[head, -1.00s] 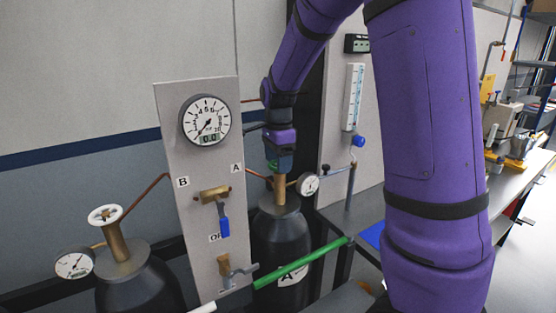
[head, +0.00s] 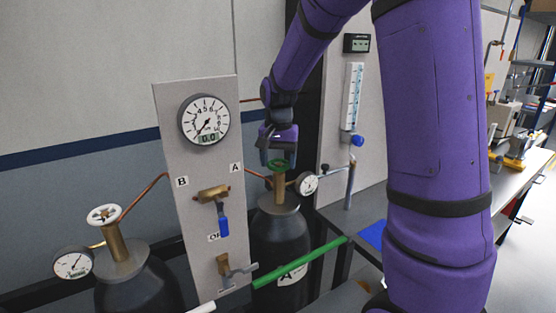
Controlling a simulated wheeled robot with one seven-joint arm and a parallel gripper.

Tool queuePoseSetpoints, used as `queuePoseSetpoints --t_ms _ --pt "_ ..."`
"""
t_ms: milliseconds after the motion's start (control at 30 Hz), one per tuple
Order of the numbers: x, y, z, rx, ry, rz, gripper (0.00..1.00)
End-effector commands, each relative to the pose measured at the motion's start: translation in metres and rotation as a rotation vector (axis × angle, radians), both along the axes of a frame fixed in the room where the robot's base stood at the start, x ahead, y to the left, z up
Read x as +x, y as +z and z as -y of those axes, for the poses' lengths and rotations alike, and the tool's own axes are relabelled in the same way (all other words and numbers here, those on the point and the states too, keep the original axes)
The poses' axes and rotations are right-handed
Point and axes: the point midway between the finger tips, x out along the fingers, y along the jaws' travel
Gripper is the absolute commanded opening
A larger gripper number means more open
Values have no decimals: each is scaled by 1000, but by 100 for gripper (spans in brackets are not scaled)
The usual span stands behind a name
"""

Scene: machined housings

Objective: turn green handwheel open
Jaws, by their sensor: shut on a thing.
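The green handwheel (head: 282,163) sits on top of the brass valve (head: 281,188) of the dark gas cylinder (head: 278,240) marked A, right of the panel. My gripper (head: 279,158) points down from above onto the handwheel and is shut on it. The gripper's body hides part of the wheel, and the exact finger contact is too small to make out.
A grey panel (head: 184,190) with a large gauge (head: 205,122) and a blue-handled valve (head: 222,219) stands just left. A small gauge (head: 307,184) sits close right of the valve. A green bar (head: 301,264) crosses in front of the cylinder. A second cylinder with a white handwheel (head: 104,215) stands at left.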

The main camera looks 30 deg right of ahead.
Motion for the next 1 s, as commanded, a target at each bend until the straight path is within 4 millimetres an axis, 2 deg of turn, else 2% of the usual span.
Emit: queuePoseSetpoints --t_ms 1000 --pt "-1 0 5 0 962 2 45"
